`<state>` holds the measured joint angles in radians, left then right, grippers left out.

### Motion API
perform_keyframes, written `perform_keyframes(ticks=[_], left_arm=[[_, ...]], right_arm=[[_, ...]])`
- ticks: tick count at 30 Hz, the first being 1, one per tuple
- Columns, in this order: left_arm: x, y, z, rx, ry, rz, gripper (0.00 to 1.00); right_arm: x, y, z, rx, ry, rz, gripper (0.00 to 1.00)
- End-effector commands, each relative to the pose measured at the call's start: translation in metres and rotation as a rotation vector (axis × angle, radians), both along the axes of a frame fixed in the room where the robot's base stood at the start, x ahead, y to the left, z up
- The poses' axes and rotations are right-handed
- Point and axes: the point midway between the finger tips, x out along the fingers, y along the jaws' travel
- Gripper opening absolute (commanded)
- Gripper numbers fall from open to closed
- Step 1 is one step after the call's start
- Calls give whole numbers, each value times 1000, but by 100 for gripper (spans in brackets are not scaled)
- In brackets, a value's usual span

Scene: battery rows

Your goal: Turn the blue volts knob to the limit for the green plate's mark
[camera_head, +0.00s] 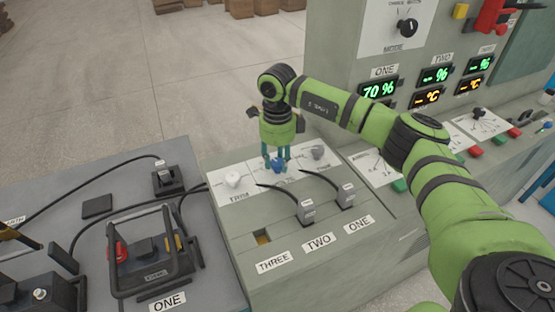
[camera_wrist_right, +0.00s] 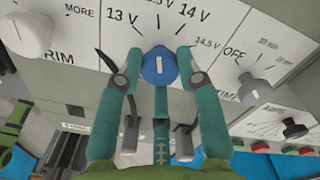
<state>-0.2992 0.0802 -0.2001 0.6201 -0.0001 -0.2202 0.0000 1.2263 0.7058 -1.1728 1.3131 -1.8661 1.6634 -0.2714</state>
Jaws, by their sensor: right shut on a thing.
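The blue volts knob (camera_head: 278,168) sits on the white dial strip of the grey console. My left gripper is not in view. I cannot make out the green plate.
A white trim knob (camera_head: 233,180) and a grey knob (camera_head: 318,152) flank the blue one. A caged battery (camera_head: 155,255) is on the left bench. A display (camera_head: 378,89) reads 70 %.

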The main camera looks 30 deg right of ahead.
Motion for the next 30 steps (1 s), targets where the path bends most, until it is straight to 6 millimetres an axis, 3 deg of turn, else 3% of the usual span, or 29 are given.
perform_keyframes(ticks=[11, 12, 13, 14, 24, 30], left_arm=[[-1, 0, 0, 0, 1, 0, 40], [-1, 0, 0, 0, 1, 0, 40], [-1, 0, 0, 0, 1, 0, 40], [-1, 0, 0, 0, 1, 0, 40], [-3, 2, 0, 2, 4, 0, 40], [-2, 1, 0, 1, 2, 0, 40]], right_arm=[[1, 0, 2, 2, -4, 3, 4], [1, 0, 2, 2, -4, 3, 44], [1, 0, 2, 2, -4, 3, 56], [1, 0, 2, 2, -4, 3, 60], [0, 0, 2, 0, -1, 2, 60], [1, 0, 27, 0, -6, 3, 60]])
